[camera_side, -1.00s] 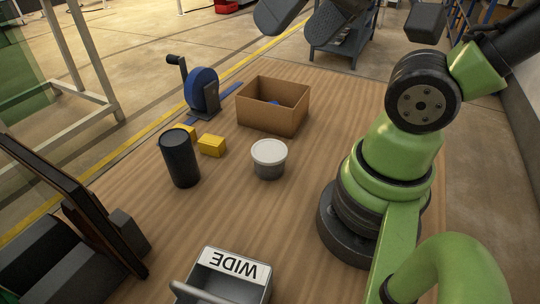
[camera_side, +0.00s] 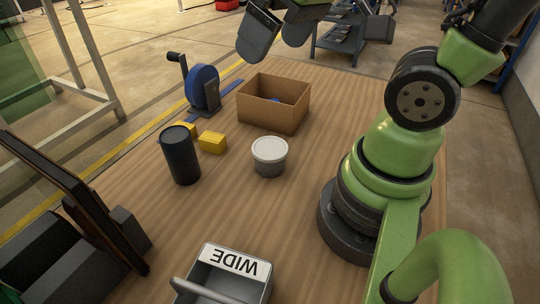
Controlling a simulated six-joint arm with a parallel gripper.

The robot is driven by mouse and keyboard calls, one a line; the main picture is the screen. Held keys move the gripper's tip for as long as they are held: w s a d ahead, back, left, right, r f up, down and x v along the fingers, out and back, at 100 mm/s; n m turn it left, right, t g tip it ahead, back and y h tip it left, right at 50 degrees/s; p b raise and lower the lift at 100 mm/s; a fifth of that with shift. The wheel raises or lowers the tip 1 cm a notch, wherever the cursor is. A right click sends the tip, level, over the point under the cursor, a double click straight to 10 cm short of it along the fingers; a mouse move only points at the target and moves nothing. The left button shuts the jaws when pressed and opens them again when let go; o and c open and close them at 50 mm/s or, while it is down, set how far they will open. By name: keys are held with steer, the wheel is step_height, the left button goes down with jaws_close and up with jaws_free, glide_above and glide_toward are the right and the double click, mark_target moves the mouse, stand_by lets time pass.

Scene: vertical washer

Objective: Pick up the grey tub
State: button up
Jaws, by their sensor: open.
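The grey tub (camera_side: 270,168) stands upright on the wooden table, near its middle, with a pale lid on top. My gripper (camera_side: 275,45) is at the top edge of the view, above and beyond the cardboard box. Its two dark fingers are apart with nothing between them, and part of it is cut off by the frame. It is well clear of the tub. Nothing hides the tub.
A cardboard box (camera_side: 262,112) with something blue inside stands behind the tub. A dark cylinder (camera_side: 181,157) and yellow blocks (camera_side: 212,143) are to its left. A blue reel (camera_side: 204,88) stands farther back. Table around the tub is clear.

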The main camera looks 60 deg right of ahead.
steer(key=w+d+f+n+g+h, duration=0.1)
steer(key=w+d+f+n+g, duration=0.3)
steer(key=f, duration=0.4)
steer(key=n+g, duration=0.1)
steer(key=n, duration=0.4)
glide_above(270, 147)
steer(key=f, duration=0.8)
steer(key=shift+w+d, duration=0.1)
steer(key=shift+d, duration=0.15)
steer(key=shift+f, duration=0.35)
step_height(270, 147, down, 4)
steer(key=shift+f, duration=0.1)
steer(key=shift+a+f, duration=0.2)
steer(key=shift+f, duration=2.7)
steer(key=shift+c, duration=0.5)
steer(key=c, duration=0.7)
